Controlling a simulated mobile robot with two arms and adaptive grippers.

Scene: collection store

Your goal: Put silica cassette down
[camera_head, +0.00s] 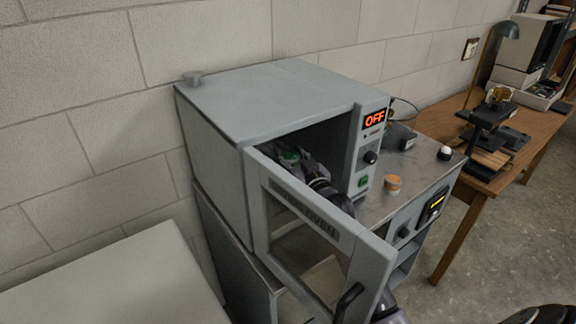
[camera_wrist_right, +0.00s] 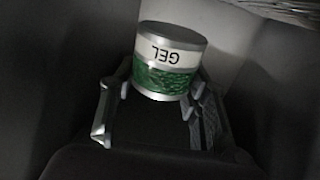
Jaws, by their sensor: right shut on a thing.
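The oven door (camera_head: 315,235) stands open, and the oven display (camera_head: 374,119) reads OFF. Whether the cassette touches the oven floor cannot be told.
A wooden desk (camera_head: 455,185) with a lamp and equipment stands further right. The open door hangs around my right arm's path.

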